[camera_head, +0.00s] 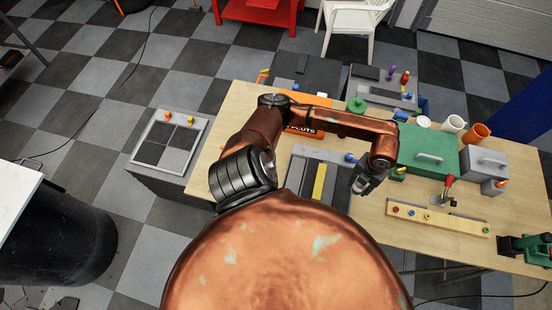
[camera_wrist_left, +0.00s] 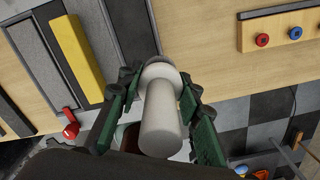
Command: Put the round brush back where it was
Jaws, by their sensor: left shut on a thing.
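In the head view the held thing is small and mostly hidden by the gripper. My right gripper is not in view.
The slotted block holds a yellow bar (camera_head: 319,182). A wooden strip with coloured knobs (camera_head: 437,218), a green case (camera_head: 425,150), a grey box (camera_head: 484,160) and an orange cup (camera_head: 476,133) stand to the right. Bare bench top (camera_head: 385,235) lies in front of the strip.

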